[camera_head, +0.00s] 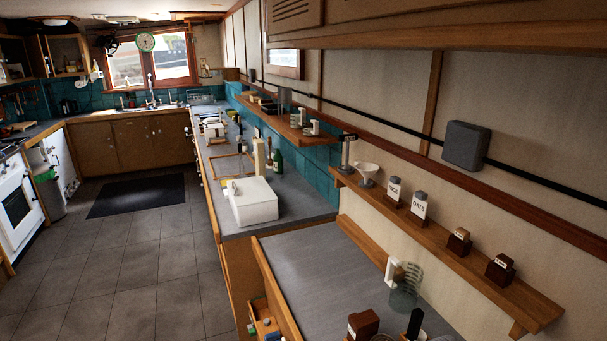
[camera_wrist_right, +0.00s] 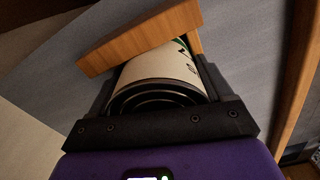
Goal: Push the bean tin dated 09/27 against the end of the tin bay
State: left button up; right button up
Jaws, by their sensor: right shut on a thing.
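In the right wrist view my right gripper (camera_wrist_right: 158,88) is shut on a tin (camera_wrist_right: 155,68) with a pale label. Its ringed metal end faces the camera. Part of dark lettering and a green patch show on the label, but I cannot read a date. A wooden bar (camera_wrist_right: 140,38) crosses just beyond the tin's far end and hides part of it; I cannot tell whether they touch. Another wooden strip (camera_wrist_right: 194,42) stands at the tin's far right. I cannot make out the tin or the tin bay in the head view. Neither gripper shows there.
A grey counter (camera_head: 320,275) with a wooden edge lies in front, mostly bare. A glass jar (camera_head: 404,292) and dark containers stand at its near right. A wall shelf (camera_head: 500,285) holds jars and small blocks. A white box (camera_head: 252,204) stands on the farther counter.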

jog(key=o, duration=1.2)
notch_tip(320, 180, up, 8)
jog(key=shift+f+p, duration=0.2)
jog(key=shift+p, duration=0.55)
